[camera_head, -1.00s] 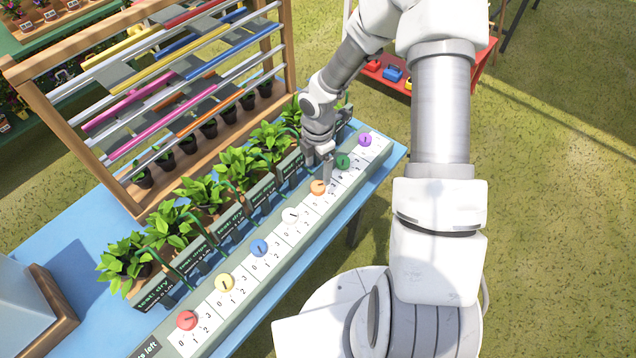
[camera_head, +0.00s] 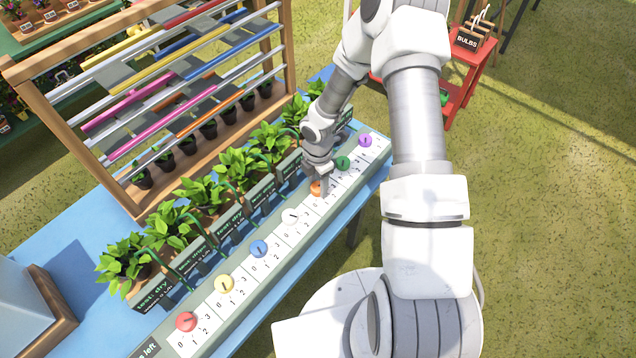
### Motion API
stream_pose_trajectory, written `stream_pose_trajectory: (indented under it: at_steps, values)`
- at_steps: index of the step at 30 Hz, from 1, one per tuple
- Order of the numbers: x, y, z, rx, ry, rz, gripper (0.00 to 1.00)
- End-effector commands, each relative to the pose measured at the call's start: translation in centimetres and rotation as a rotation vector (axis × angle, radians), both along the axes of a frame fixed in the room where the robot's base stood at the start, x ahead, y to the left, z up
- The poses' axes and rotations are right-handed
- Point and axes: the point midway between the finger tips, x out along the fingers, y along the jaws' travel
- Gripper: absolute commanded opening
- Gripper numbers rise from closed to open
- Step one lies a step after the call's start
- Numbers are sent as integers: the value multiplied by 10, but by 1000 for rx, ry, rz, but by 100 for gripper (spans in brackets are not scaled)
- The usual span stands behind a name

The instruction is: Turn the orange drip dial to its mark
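The orange drip dial (camera_head: 316,188) sits on its white numbered plate on the long grey-green panel, between the white dial and the green dial. My gripper (camera_head: 321,183) points down at the orange dial and covers part of it. The fingertips are at or just over the dial; I cannot tell whether they touch it or how far apart they are. The dial's pointer and most of its mark are too small or hidden to read.
The white dial (camera_head: 290,216) and green dial (camera_head: 343,163) stand close on either side, with a purple dial (camera_head: 365,140) beyond. Potted plants with dark signs (camera_head: 229,222) line the panel's back. A wooden rack (camera_head: 110,130) stands behind them.

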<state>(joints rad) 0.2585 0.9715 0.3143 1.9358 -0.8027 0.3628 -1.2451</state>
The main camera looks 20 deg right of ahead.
Motion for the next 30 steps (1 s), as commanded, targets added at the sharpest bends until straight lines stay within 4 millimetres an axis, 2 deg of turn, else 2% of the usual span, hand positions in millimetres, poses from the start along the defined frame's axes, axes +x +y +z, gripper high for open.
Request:
stream_pose_trajectory:
  at_steps: [1, 8, 20, 30]
  values:
    - [0, 0, 0, 0, 0, 0, 40]
    - [0, 0, 0, 0, 0, 0, 0]
    - [1, 0, -1, -1, -1, -72, 0]
    - [1, 0, -2, 0, -3, -335, 0]
